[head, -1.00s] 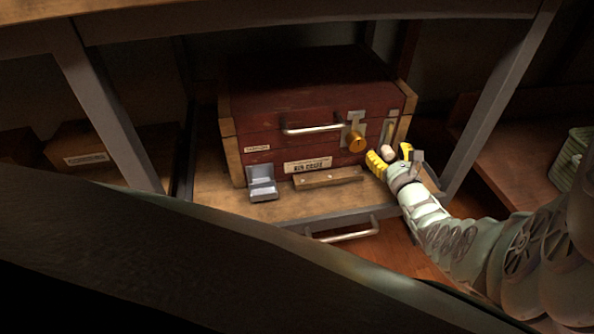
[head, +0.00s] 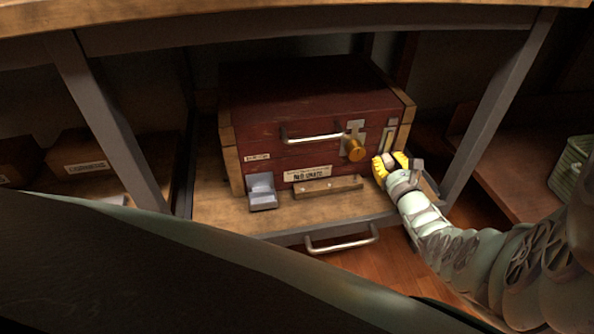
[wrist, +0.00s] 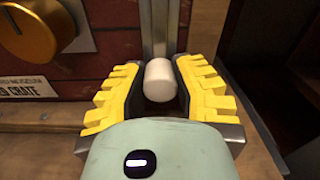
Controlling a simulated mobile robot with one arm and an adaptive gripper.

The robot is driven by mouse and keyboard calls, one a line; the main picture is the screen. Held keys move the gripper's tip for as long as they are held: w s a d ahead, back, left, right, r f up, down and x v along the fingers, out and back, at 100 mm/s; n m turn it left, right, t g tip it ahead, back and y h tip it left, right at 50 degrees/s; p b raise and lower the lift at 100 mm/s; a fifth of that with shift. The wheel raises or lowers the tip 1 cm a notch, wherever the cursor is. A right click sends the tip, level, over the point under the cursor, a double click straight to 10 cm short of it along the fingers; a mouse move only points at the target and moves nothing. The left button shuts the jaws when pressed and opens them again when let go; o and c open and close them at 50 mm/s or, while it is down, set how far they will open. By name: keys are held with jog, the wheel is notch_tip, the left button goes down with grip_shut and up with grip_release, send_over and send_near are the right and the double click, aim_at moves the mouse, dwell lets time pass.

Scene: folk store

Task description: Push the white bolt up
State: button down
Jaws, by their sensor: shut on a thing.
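The white bolt (wrist: 160,80) is a short rounded knob at the lower end of a grey metal vertical track (wrist: 156,30) on the right of the crate's front. My gripper (head: 390,163) has yellow ridged fingers, one on each side of the bolt. It also shows in the wrist view (wrist: 158,95), shut on the bolt. In the head view the fingers mostly cover the bolt. The red crate (head: 310,110) has wooden corners and stands on a wooden shelf.
A brass knob (head: 355,150) sits left of the track, and a metal handle (head: 312,135) is on the crate front. A grey bracket (head: 262,190) and a wooden strip (head: 328,188) are below.

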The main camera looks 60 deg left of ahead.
aim_at(386, 143)
notch_tip(386, 143, up, 3)
jog(key=shift+r+p, duration=0.1)
jog(key=shift+p, duration=0.8)
jog(key=shift+a+r, duration=0.1)
jog(key=shift+r, duration=0.3)
jog(key=c, duration=0.7)
grip_release()
jog(key=shift+f, duration=0.2)
jog(key=v, duration=1.2)
